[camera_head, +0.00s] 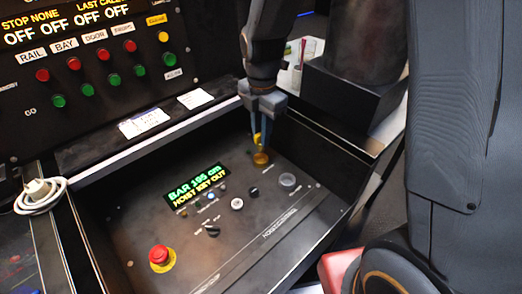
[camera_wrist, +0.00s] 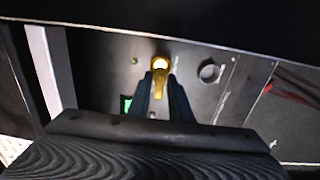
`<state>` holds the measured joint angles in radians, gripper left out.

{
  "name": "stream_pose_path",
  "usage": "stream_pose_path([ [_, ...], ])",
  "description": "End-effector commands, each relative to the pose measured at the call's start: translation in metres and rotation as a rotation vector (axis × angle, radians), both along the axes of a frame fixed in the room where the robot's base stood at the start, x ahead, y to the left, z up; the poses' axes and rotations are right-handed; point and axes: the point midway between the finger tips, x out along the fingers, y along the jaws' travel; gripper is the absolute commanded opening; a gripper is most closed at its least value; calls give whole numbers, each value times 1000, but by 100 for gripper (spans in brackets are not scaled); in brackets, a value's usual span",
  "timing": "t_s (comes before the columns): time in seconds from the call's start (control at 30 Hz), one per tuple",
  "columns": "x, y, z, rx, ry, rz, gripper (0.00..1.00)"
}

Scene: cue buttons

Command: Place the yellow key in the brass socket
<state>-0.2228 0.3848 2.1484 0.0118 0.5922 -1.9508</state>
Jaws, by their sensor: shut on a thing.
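My gripper (camera_head: 262,142) points down over the right part of the sloped black panel, shut on the yellow key (camera_head: 257,138). The key also shows between the fingertips in the wrist view (camera_wrist: 158,82). The round brass socket (camera_head: 261,158) is on the panel right at the fingertips. In the wrist view the socket (camera_wrist: 161,62) shows as a gold ring with a bright middle, just beyond the key. The key's lower end is partly hidden by the fingers. I cannot tell whether it touches or enters the socket.
A lit display (camera_head: 195,186) reads "BAR 195 cm" and "HOIST KEY OUT". A red mushroom button (camera_head: 158,255), a knob (camera_head: 237,203) and a round grey fitting (camera_head: 287,180) are on the same panel. Raised walls border it. A white coiled cable (camera_head: 40,194) lies left.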

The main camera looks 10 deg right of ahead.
Motion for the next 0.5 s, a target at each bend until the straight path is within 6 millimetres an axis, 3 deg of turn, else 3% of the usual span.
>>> stream_pose_path([
  [0.5,-1,0,-53,0,1,0,0],
])
